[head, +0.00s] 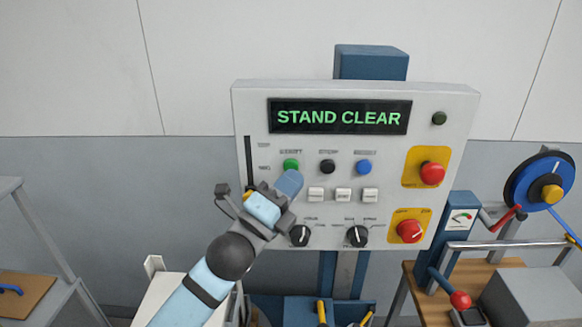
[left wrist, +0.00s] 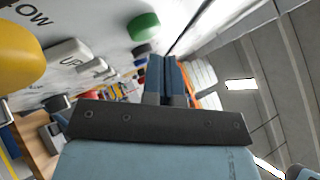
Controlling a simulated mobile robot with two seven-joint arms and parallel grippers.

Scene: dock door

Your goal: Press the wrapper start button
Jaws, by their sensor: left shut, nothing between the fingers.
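The green button (head: 291,165) is on the grey control panel (head: 456,112), at the left of a row with a black button (head: 327,166) and a blue button (head: 364,167). The small label above it is too blurred to read surely. The panel's display (head: 339,117) reads "STAND CLEAR" in green. My left gripper (head: 290,181) is shut and empty, its fingertips just below the green button in the head view. In the left wrist view, the green button (left wrist: 143,26) shows beyond and slightly left of the shut fingers (left wrist: 164,66), with a gap visible. My right gripper is not in view.
White buttons (head: 343,195) and black knobs (head: 358,236) sit lower on the panel. A wooden bench (head: 430,290) with a gauge and red-knobbed lever stands at lower right. A grey-framed table (head: 50,300) is at left.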

